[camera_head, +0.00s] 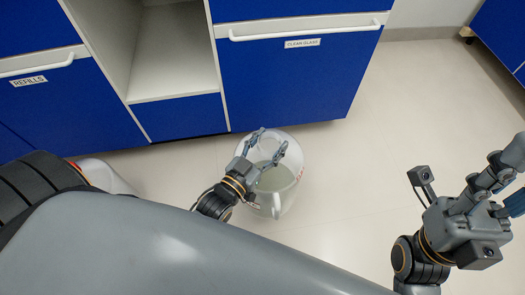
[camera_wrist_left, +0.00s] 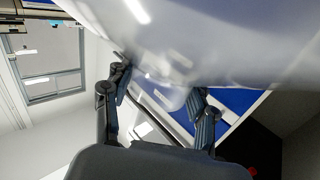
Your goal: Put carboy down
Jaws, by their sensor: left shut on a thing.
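The carboy (camera_head: 279,196) is a translucent whitish vessel in front of the blue cabinets in the head view. My left gripper (camera_head: 272,140) is over its top and shut on it. In the left wrist view the carboy's pale wall (camera_wrist_left: 235,40) fills the upper part, and the two fingers of my left gripper (camera_wrist_left: 160,82) reach its handle area. The exact grip is blurred. I cannot tell whether its base touches the floor. My right gripper (camera_head: 507,183) is at the right edge of the head view, apart from the carboy, with its fingers spread and nothing visible between them.
A blue cabinet labelled "CLEAN GLASS" (camera_head: 290,85) stands just behind the carboy. A "REFILLS" drawer (camera_head: 60,100) and an open white shelf (camera_head: 175,60) are to its left. A whitish container (camera_head: 104,176) is partly hidden by my arm. The floor (camera_head: 400,110) to the right is clear.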

